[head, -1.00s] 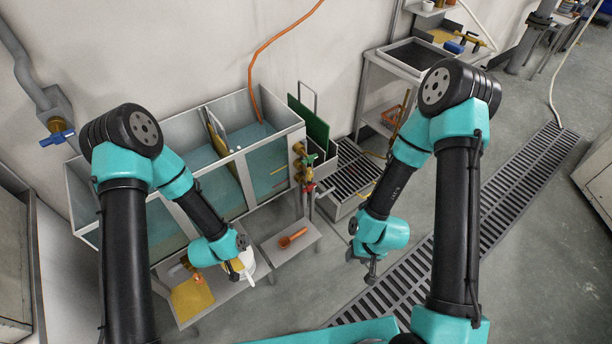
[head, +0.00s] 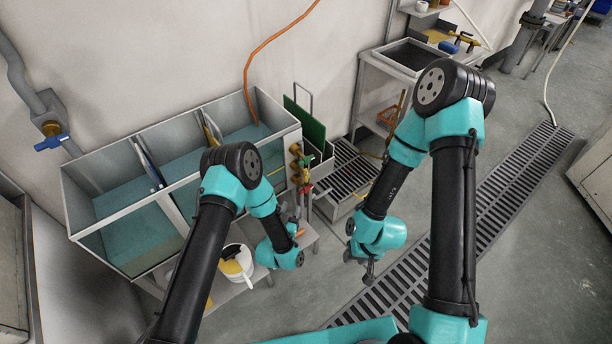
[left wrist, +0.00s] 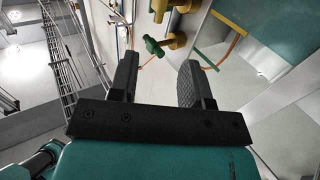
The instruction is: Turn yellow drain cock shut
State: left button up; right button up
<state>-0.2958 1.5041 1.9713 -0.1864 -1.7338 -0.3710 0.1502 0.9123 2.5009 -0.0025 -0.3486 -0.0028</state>
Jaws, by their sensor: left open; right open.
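Brass valves (head: 296,165) sit in a cluster on the right end of the tank, with a red handle (head: 307,189) low on them. My right gripper (head: 369,272) is open and empty above the floor, right of the tank.
The water tank (head: 150,205) has several compartments. A white pot (head: 236,262) stands on a low bench in front. A slatted box (head: 350,175) and a shelf cart (head: 405,60) stand to the right. A floor grating (head: 500,190) crosses the open floor.

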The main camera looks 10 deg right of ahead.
aim_at(305, 177)
pick_arm(q)
jog(key=x, duration=1.7)
jog(key=shift+w, duration=0.15)
grip_shut()
